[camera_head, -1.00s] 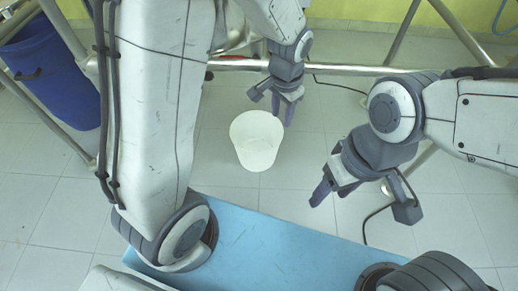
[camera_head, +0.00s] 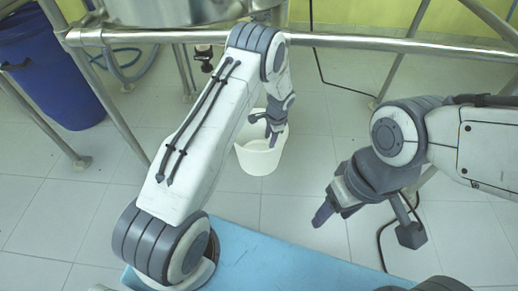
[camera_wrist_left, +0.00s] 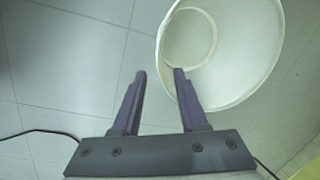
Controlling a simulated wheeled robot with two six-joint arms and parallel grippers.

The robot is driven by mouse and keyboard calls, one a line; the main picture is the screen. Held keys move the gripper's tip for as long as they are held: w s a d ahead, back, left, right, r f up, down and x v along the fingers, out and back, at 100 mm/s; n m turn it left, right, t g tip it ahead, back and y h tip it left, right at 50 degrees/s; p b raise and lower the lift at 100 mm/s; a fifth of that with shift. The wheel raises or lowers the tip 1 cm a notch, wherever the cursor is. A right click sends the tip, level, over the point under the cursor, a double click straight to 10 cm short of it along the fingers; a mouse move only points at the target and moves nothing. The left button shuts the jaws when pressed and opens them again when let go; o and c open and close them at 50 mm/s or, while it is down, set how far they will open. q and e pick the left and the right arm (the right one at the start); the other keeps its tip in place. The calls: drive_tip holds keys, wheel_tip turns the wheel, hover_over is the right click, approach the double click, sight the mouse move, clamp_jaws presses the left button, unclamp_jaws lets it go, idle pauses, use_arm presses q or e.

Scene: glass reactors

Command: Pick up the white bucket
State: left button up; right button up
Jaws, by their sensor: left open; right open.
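The white bucket (camera_head: 257,162) stands upright on the tiled floor, near the middle of the head view. My left gripper (camera_head: 271,137) is over its rim, and my left arm covers part of the bucket's left side. In the left wrist view the bucket's round opening (camera_wrist_left: 240,60) is at the upper right. There, my left gripper (camera_wrist_left: 160,72) is open, with one finger outside the rim and the other overlapping the opening. I cannot tell whether either finger touches the wall. My right gripper (camera_head: 334,212) is open and empty, to the right of the bucket and apart from it.
A blue bin (camera_head: 58,75) stands at the far left. A metal pipe frame (camera_head: 400,45) crosses behind the bucket, with legs at the left and right. A light blue surface (camera_head: 290,262) lies in front. A black cable (camera_head: 382,240) runs at the right.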

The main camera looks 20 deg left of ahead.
use_arm(q)
drive_tip(key=b, duration=0.3)
hover_over(267, 156)
drive_tip(key=shift+m, duration=0.4)
drive_tip(key=f, duration=0.8)
drive_tip(key=shift+s+d+f, duration=0.2)
drive_tip(key=shift+s+d, duration=0.05)
drive_tip(key=f+b, duration=0.2)
drive_tip(key=f, duration=0.1)
drive_tip(key=a+f+b, duration=0.1)
drive_tip(key=f, duration=0.1)
drive_tip(key=shift+w+f, duration=0.1)
drive_tip(key=shift+w, duration=0.1)
clamp_jaws()
drive_tip(key=shift+w+d, duration=0.1)
drive_tip(key=shift+w+r, duration=0.15)
drive_tip(key=shift+r, duration=0.1)
